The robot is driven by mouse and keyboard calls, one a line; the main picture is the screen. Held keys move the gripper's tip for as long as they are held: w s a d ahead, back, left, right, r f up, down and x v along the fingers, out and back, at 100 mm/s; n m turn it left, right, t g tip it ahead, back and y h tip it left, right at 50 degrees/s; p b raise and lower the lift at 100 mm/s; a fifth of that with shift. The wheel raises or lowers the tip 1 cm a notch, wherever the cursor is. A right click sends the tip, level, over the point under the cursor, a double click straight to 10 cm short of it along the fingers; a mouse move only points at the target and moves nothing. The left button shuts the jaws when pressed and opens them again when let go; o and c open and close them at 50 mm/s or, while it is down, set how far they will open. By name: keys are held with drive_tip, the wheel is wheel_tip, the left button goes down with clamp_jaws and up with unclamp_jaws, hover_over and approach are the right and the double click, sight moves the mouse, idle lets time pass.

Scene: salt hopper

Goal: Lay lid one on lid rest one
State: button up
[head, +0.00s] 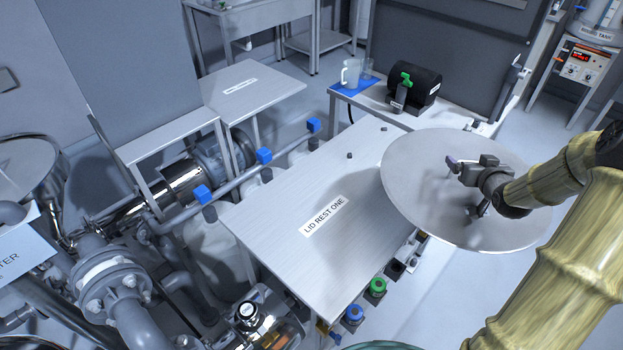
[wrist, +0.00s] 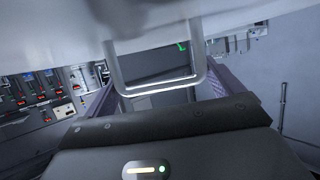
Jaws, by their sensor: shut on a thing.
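Lid one, a large round grey metal disc (head: 420,190), is held by my gripper (head: 468,172) at the right of the head view. My gripper is shut on the lid's handle; in the wrist view the handle (wrist: 118,75) is a metal loop between the fingers, under the pale lid surface (wrist: 60,30). The lid's left edge overlaps the right edge of lid rest one in the picture; its height above it is hard to tell. Lid rest one (head: 290,245) is a flat metal table top with a "LID REST ONE" label, and its top is bare apart from small pegs.
Blue, green and black knobs (head: 377,288) line the rest's front right side. A bench (head: 455,108) with a pitcher (head: 350,73) and a black device (head: 415,85) stands behind. Pipes with blue handles (head: 264,156) run along the left. A second table (head: 250,88) stands at the back left.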

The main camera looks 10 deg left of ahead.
sight(431, 167)
drive_tip(key=shift+w+a+r, duration=0.15)
drive_tip(key=shift+w+a, duration=0.4)
drive_tip(key=shift+w, duration=0.2)
drive_tip(key=shift+s+a, duration=0.1)
drive_tip(key=shift+a, duration=0.1)
drive_tip(key=shift+a+y, duration=0.3)
drive_tip(key=a+f, duration=0.1)
drive_tip(key=a, duration=0.1)
drive_tip(key=w+a+f+n+y+b, duration=0.1)
drive_tip(key=a, duration=0.1)
drive_tip(key=w+a+f+n+y, duration=0.1)
drive_tip(key=a, duration=0.1)
drive_tip(key=shift+a, duration=0.3)
drive_tip(key=s+a+f+n+g+y+b, duration=0.1)
drive_tip(key=a+f+n+y, duration=0.1)
drive_tip(key=a, duration=0.7)
drive_tip(key=s+a+f+n+g+y+b, duration=0.1)
drive_tip(key=a+f+n+g+y+b, duration=0.1)
drive_tip(key=a, duration=0.8)
drive_tip(key=s+a+f+n+g+y+b, duration=0.1)
drive_tip(key=a+f+n+g+y, duration=0.1)
drive_tip(key=a, duration=0.7)
wheel_tip(431, 167, down, 4)
drive_tip(key=shift+a+r+n+y, duration=0.1)
drive_tip(key=shift+a+n+y, duration=0.05)
drive_tip(key=shift+n+y, duration=0.85)
